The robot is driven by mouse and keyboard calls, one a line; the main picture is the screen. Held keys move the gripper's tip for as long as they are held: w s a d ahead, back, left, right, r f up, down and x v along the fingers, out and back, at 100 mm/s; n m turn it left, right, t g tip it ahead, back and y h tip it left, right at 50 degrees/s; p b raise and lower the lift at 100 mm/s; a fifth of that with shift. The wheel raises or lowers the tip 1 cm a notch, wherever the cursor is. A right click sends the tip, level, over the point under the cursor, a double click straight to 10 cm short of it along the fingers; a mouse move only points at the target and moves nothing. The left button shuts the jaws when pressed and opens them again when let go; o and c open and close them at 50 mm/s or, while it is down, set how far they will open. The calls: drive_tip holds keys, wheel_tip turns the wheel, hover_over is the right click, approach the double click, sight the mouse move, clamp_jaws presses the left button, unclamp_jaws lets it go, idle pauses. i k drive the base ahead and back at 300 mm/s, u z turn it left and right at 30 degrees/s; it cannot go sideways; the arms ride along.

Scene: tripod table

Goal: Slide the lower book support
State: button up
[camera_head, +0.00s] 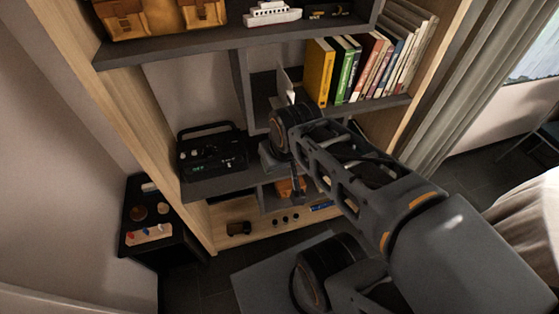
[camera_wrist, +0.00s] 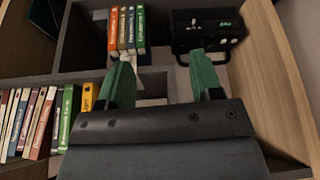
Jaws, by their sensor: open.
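My gripper (camera_wrist: 160,60) is open, with its two green-padded fingers apart, pointing toward the shelf. In the head view, a white upright support (camera_head: 287,85) stands left of the yellow book (camera_head: 319,72) on the upper shelf. My arm hides the lower books there.
A black radio (camera_head: 212,150) stands on the lower shelf, left of my gripper; it also shows in the wrist view (camera_wrist: 208,28). Shelf boards and a divider (camera_head: 240,85) lie close around my arm. A wooden side panel (camera_wrist: 275,70) bounds the shelf. A small black cabinet (camera_head: 158,215) stands at left.

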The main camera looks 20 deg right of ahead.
sight(285, 89)
drive_tip(key=u, duration=0.05)
drive_tip(key=k, duration=0.3)
drive_tip(key=z, duration=1.05)
drive_tip(key=i, duration=0.35)
drive_tip(key=u, duration=0.65)
drive_tip(key=k, duration=1.05)
drive_tip(key=u, duration=1.05)
drive_tip(key=i, duration=1.1)
drive_tip(key=z, duration=0.7)
